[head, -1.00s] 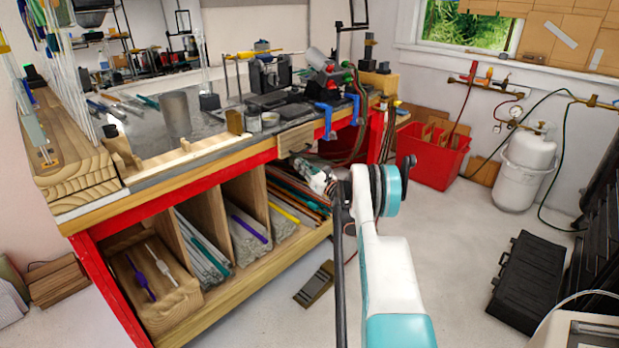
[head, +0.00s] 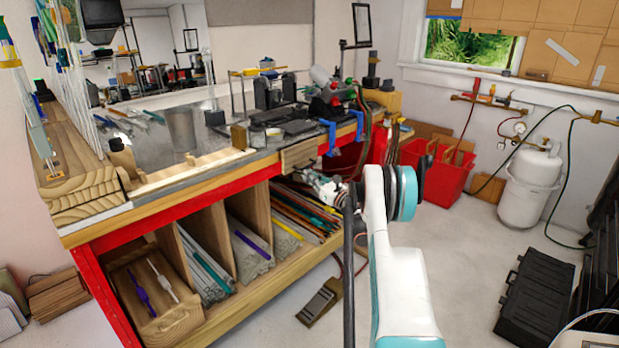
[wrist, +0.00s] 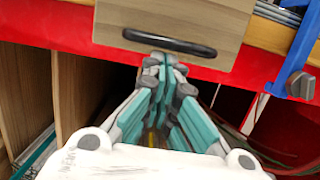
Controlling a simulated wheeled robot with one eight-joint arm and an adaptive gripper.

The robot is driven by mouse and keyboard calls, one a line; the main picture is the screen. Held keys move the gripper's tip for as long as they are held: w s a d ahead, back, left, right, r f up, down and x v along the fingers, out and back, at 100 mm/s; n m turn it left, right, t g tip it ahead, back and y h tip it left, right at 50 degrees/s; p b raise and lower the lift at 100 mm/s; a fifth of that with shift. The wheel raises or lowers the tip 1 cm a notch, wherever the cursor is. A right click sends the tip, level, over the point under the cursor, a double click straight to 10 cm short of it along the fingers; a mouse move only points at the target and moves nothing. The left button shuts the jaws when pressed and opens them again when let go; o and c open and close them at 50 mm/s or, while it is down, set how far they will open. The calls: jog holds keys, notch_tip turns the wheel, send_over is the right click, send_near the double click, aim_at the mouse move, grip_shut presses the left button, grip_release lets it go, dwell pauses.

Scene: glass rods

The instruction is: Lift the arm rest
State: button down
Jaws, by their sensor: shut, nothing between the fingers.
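A wooden board (head: 300,154) sits at the front edge of the bench, and I take it to be the arm rest. In the wrist view the board (wrist: 205,18) has a black handle (wrist: 170,42) along its lower edge. My gripper (wrist: 165,60) is shut and empty, with its teal and grey fingers pointing at the handle from below. Its tips overlap the handle's lower side in the picture; I cannot tell whether they touch. In the head view my gripper (head: 322,184) is small, below and right of the board.
Blue clamps (head: 328,138) stand right of the board, and one (wrist: 299,84) shows in the wrist view. Shelf compartments with coloured rods (head: 305,212) lie below the bench. A pedal (head: 320,302) is on the floor. Floor is free left of the black case (head: 537,296).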

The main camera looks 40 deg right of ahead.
jog(key=shift+s+r+g+p, duration=0.2)
jog(key=shift+s+g+p, duration=0.1)
jog(key=shift+g, duration=0.2)
jog(key=shift+s+r+g+p, duration=0.2)
jog(key=shift+g+p, duration=0.2)
jog(key=shift+g, duration=0.1)
jog(key=shift+s+r+g+p, duration=0.15)
jog(key=shift+s+g+p, duration=0.15)
jog(key=shift+g, duration=0.1)
